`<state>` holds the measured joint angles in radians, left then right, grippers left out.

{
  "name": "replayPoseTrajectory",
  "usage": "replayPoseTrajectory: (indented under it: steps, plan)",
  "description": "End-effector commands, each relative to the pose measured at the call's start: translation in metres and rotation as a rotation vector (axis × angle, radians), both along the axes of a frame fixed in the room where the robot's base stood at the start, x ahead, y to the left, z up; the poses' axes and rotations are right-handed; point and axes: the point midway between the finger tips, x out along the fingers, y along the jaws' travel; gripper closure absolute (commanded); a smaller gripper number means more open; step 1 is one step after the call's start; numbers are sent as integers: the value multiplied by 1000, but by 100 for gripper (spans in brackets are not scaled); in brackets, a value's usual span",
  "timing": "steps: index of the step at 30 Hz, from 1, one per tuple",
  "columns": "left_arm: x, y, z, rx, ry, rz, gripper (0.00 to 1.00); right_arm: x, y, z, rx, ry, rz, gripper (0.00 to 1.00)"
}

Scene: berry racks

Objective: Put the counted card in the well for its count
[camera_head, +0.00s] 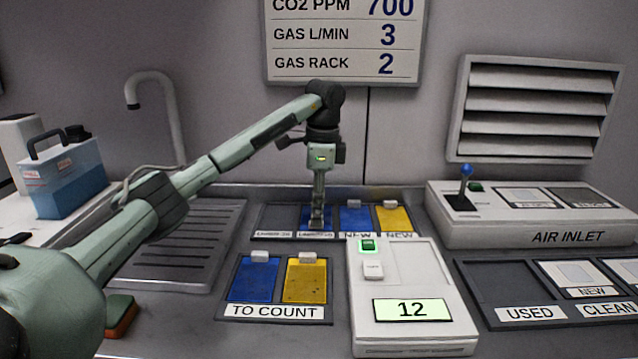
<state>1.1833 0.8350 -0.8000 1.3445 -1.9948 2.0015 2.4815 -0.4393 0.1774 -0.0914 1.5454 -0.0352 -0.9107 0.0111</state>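My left gripper (318,215) points straight down over the second well of the back rack (277,218). A blue card (307,214) shows in that well, behind and beside the fingers. The fingers look close together, but I cannot tell whether they grip the card or its tab. The labels of the two left back wells are too small to read. The leftmost well looks empty. The white counter (365,320) reads 12 and has a lit green button (368,245). The TO COUNT rack (239,312) holds a blue card (253,280) and a yellow card (305,283). My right gripper is out of view.
A blue card (356,219) and a yellow card (394,219) lie in the NEW wells. The AIR INLET box (500,233) with a blue-knobbed lever stands at right, behind the USED and CLEAN tray (505,290). A ribbed drainboard (180,247) lies left.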

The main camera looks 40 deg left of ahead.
Motion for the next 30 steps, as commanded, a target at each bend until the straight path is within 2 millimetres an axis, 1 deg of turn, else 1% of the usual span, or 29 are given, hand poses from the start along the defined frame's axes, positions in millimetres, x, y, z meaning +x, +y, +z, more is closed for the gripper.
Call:
replayPoseTrajectory:
  steps: [1,4,9,12,15,21,30]
  plan:
    - [1,0,12,1,-7,1,68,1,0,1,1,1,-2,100]
    - [2,0,34,2,-7,3,68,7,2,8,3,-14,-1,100]
    - [3,-2,67,2,-6,2,68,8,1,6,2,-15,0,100]
    - [3,-3,82,2,-5,3,68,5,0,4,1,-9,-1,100]
    - [3,-4,93,1,-3,2,68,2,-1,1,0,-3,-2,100]
    - [3,-5,103,1,-1,1,68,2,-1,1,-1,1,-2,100]
    - [3,-5,104,-1,-1,0,68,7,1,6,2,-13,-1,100]
